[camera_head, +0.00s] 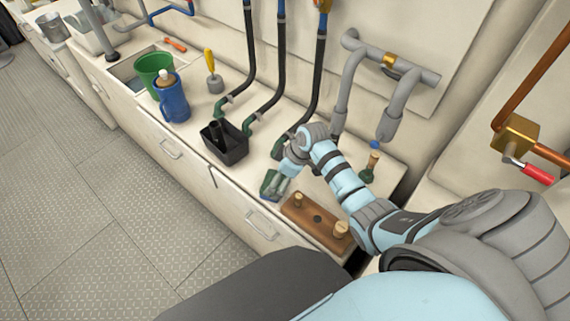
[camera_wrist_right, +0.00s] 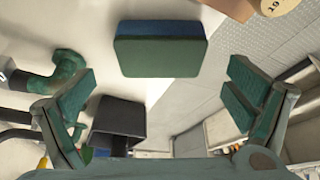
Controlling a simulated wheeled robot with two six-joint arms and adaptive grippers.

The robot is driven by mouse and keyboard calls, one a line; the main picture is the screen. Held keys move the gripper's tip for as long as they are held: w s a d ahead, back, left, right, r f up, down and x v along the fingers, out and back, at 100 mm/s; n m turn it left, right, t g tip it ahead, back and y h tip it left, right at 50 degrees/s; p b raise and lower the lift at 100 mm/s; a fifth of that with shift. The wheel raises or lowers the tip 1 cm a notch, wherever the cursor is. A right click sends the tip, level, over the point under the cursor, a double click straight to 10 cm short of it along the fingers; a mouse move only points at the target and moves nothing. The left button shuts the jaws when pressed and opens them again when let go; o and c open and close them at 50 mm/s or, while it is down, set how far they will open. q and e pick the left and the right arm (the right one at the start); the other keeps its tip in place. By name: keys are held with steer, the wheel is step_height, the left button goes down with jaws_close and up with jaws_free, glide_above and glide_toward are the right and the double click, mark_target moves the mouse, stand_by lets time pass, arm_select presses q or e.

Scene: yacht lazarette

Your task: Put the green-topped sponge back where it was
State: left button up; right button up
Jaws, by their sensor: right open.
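The sponge (camera_wrist_right: 160,55) has a green top over a blue body. In the right wrist view it lies ahead of my fingers, centred between them and touching neither. In the head view the sponge (camera_head: 267,182) shows partly, near the counter's front edge between the black bin and the wooden block, with my gripper over it. My right gripper (camera_wrist_right: 160,100) is open and empty, its green-padded fingers wide apart; in the head view the right gripper (camera_head: 279,184) is small and partly merges with the sponge. My left gripper is not in view.
A black open bin (camera_head: 224,142) and a wooden block (camera_head: 314,220) with pegs flank the sponge. Black hoses with green fittings (camera_head: 279,148) stand behind it. A blue pitcher (camera_head: 174,101) and green bucket (camera_head: 150,67) are farther left. The floor (camera_head: 100,200) is clear.

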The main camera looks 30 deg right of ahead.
steer(key=p+v, duration=0.1)
steer(key=v, duration=0.6)
steer(key=shift+s, duration=0.1)
